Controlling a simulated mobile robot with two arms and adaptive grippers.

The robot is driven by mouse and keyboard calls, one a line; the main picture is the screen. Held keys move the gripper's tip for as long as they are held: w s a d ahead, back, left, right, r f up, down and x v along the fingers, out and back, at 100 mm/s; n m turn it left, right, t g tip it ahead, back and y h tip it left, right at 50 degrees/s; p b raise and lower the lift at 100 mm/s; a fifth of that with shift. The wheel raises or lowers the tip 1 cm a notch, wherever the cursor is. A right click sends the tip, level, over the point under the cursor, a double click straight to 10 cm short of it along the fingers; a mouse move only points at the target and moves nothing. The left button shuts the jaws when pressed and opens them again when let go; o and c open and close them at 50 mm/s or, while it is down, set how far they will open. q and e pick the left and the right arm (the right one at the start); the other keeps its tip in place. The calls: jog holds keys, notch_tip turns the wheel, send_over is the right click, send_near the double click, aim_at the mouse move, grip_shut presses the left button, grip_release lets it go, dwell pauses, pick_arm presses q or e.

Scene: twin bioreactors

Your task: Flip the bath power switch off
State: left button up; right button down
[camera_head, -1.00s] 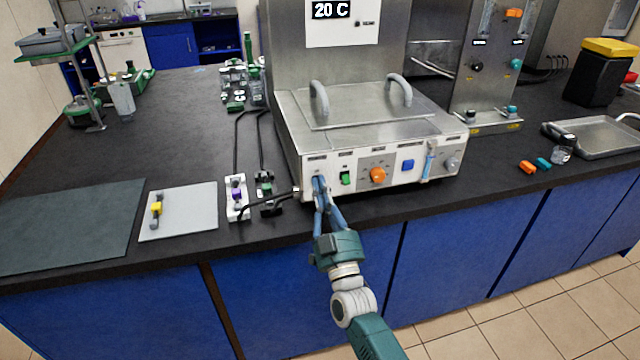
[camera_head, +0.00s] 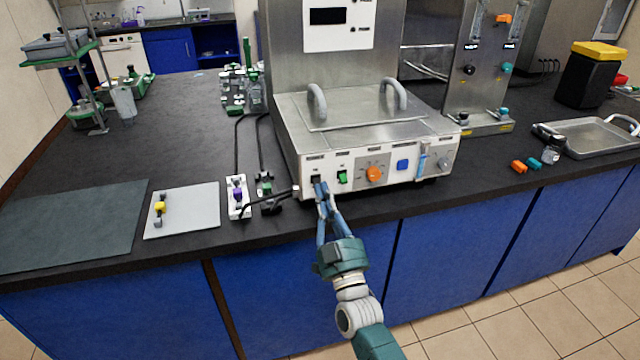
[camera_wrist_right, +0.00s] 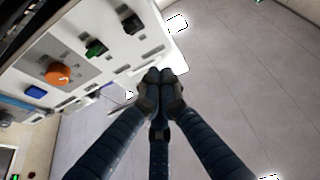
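The bath (camera_head: 440,132) is a steel unit with a lid and a white front panel. Its power switch (camera_head: 316,180) is a small black switch at the panel's left end, left of a green switch (camera_head: 342,177); the dark switch also shows in the right wrist view (camera_wrist_right: 131,23). The bath's display (camera_head: 327,16) is dark. My right gripper (camera_head: 321,189) is just in front of and below the power switch. Its fingertips are together and empty in the right wrist view (camera_wrist_right: 162,84), a little apart from the panel. My left gripper is not in view.
An orange knob (camera_head: 373,174) and a blue button (camera_head: 403,165) sit further right on the panel. Power strips with a cable (camera_head: 238,197) lie left of the bath. A grey mat (camera_head: 195,212) lies further left. Free floor is in front of the counter.

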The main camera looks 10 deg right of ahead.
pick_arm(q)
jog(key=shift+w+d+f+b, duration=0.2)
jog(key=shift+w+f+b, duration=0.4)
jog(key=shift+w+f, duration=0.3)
pick_arm(e)
jog(key=s+f, duration=0.4)
jog(key=shift+s+d, duration=0.15)
jog(key=shift+d, duration=0.05)
jog(key=shift+f, duration=0.15)
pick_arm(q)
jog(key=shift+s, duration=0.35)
